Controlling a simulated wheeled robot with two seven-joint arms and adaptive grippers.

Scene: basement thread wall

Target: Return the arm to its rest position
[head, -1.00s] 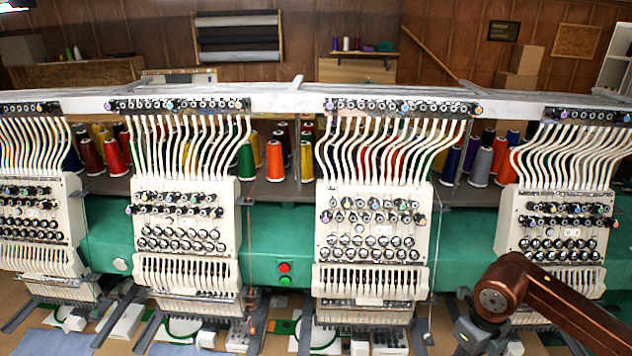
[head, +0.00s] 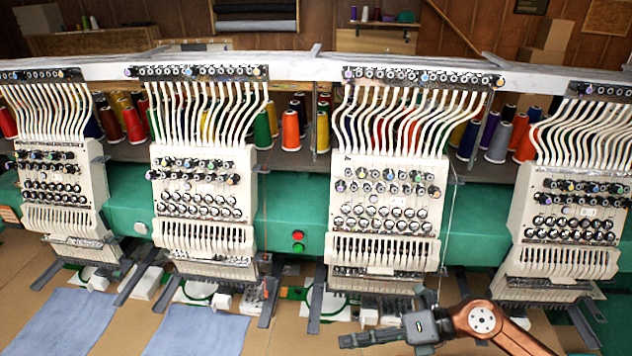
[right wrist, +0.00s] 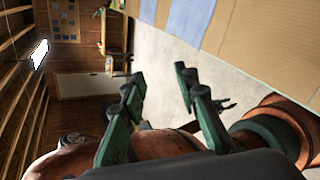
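My right arm, copper coloured, enters the head view from the lower right. Its grey gripper (head: 372,338) hangs in front of the embroidery machine, near the bottom edge, with its dark fingers pointing left. In the right wrist view its green and black fingers (right wrist: 160,88) stand apart with nothing between them, so it is open and empty. Parts of my own copper arms show behind the fingers there. A small dark claw-like shape lies beyond the right finger; I cannot tell what it is. My left gripper does not show in the head view.
A long embroidery machine has several white heads (head: 390,205) on a green beam (head: 300,198). Coloured thread cones (head: 290,130) stand behind. Blue cloths (head: 195,322) lie on the tan table (head: 22,262) at lower left. In the right wrist view, pale floor (right wrist: 160,65) lies beyond the fingers.

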